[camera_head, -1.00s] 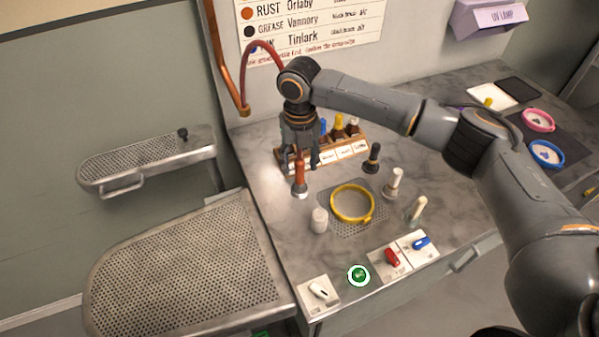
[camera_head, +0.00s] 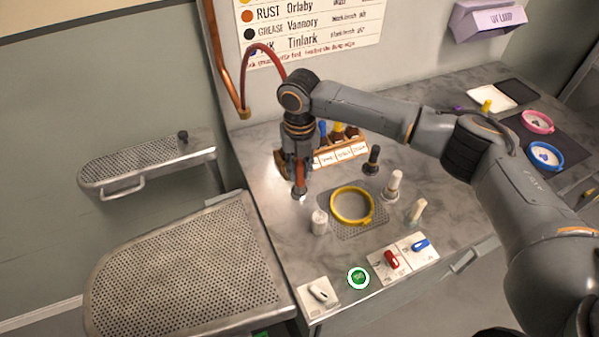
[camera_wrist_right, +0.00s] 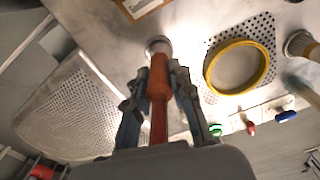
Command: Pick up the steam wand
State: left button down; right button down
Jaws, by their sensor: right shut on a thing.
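The steam wand (camera_head: 299,195) has an orange-red grip and a pale metal tip; it points down over the left part of the counter. It also shows in the right wrist view (camera_wrist_right: 158,85), between the fingers. My right gripper (camera_head: 299,181) is shut on its grip from both sides. A dark red hose (camera_head: 262,48) arches from the copper pipe to behind my right wrist. I cannot tell whether the tip touches the counter. My left gripper is not in view.
A yellow hoop (camera_head: 352,205) lies on a perforated mat, with a white-topped pot (camera_head: 319,221) and several brushes close by. A wooden bottle rack (camera_head: 342,153) stands behind the gripper. Switches and a green button (camera_head: 358,277) line the front edge. A perforated board (camera_head: 190,270) is at left.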

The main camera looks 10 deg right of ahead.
aim_at(299, 162)
jog(key=shift+w+r+b, duration=0.1)
jog(key=shift+r+b, duration=0.25)
jog(key=shift+r, duration=0.2)
jog(key=shift+s+a+r+b, duration=0.15)
jog(key=shift+r+b, duration=0.1)
jog(key=shift+r, duration=0.4)
jog(key=shift+s+d+r+b, duration=0.1)
jog(key=shift+r+b, duration=0.1)
jog(key=shift+r, duration=0.4)
jog(key=s+a+r+b, duration=0.2)
jog(key=s+a+r, duration=0.1)
jog(key=s+r, duration=0.6)
jog(key=s, duration=0.4)
jog(key=shift+a+r+b, duration=0.2)
jog(key=shift+a+b, duration=0.05)
jog(key=shift+b, duration=0.05)
